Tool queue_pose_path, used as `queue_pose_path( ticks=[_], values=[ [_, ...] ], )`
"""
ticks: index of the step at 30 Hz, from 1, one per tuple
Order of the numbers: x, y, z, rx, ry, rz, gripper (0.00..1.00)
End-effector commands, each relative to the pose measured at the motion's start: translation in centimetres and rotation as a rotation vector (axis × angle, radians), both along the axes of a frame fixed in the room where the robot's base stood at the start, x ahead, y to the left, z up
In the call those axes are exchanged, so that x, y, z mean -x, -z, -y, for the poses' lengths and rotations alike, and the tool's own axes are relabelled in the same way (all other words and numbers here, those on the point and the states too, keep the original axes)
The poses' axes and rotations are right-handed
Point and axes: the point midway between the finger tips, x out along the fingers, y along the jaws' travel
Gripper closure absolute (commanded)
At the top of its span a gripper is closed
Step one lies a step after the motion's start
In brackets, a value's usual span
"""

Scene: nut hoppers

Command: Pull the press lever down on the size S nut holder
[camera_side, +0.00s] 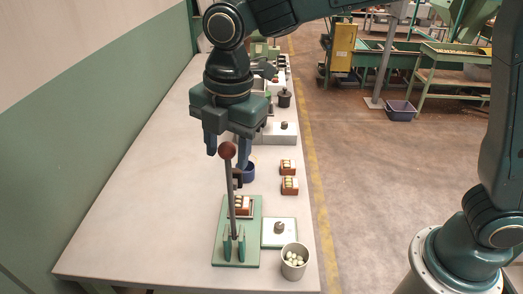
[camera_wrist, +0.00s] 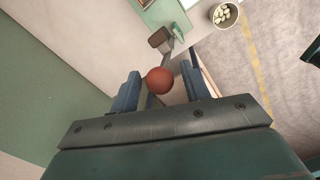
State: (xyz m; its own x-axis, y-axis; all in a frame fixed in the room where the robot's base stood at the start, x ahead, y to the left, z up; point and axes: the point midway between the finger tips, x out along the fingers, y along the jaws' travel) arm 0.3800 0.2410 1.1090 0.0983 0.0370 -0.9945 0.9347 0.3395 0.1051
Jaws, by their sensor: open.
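The press lever (camera_side: 231,192) stands nearly upright on a green base plate (camera_side: 251,257) at the near end of the bench, with a red-brown ball knob (camera_side: 228,150) on top. A small holder with pale nuts (camera_side: 242,205) sits on the plate behind the lever; I cannot read a size mark. My gripper (camera_side: 229,149) is open and points down, its fingers at about knob height in the side view. In the wrist view the knob (camera_wrist: 160,80) shows between the two blue fingers (camera_wrist: 159,90) of my gripper, apart from both. Exact depth is unclear.
A grey cup of pale nuts (camera_side: 294,262) and a white plate with a knob (camera_side: 279,231) stand right of the press. The bench's left side is clear, beside a green and cream wall.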

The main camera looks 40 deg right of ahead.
Motion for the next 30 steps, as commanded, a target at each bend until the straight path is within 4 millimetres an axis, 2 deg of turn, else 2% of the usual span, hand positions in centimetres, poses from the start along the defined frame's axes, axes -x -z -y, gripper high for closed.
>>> queue_pose_path(
  ticks=[12,19,30],
  values=[
    [-0.05,0.53,-0.01,0.0,0.0,0.0,0.56],
    [-0.04,0.51,-0.01,0.0,0.0,0.0,1.0],
    [-0.2,0.51,0.16,-0.007,0.0,-0.007,1.0]
  ],
)
